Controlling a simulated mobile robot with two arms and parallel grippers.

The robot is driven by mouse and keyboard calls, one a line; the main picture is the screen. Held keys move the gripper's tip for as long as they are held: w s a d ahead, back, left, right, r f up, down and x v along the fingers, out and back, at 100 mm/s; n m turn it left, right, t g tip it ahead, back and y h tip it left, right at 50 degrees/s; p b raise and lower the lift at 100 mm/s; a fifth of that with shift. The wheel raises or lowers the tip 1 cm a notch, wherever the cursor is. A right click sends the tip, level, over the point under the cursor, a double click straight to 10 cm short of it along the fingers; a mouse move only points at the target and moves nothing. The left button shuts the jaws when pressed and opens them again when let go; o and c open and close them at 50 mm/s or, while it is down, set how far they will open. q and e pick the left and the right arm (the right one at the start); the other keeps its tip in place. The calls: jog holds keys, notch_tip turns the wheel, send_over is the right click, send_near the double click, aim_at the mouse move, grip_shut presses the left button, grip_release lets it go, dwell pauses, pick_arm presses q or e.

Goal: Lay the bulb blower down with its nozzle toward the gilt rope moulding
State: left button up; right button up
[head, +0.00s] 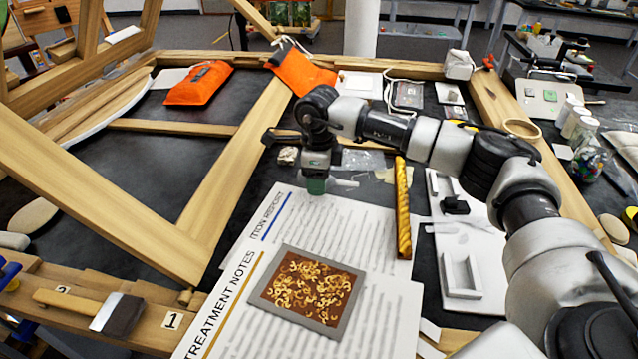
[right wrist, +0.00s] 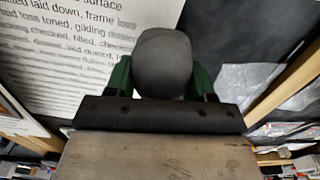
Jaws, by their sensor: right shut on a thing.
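My right gripper (head: 317,187) reaches down over the upper part of the printed sheets, left of the gilt rope moulding (head: 403,210). The moulding is a narrow gold twisted strip lying lengthwise on the dark table beside the sheets' right edge. In the right wrist view, the gripper's green fingers (right wrist: 163,80) are shut on the bulb blower (right wrist: 165,60), a dark grey rounded bulb. Its nozzle does not show clearly, so I cannot tell which way it points. In the head view my gripper mostly hides the blower. My left gripper is not in view.
Treatment notes (head: 385,300) bear a framed panel of gilt fragments (head: 308,292). Clear plastic (head: 362,160) lies behind the sheets. A white tray (head: 462,235) is right of the moulding. Wooden frame bars (head: 235,165) stand at left. An orange pouch (head: 300,70) lies at the back.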

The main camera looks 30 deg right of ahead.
jog(key=shift+f, duration=1.2)
jog(key=shift+f, duration=0.15)
jog(key=o, duration=0.9)
notch_tip(320, 180, up, 12)
jog(key=shift+r+b, duration=0.2)
jog(key=shift+b, duration=0.15)
jog(key=shift+f, duration=0.1)
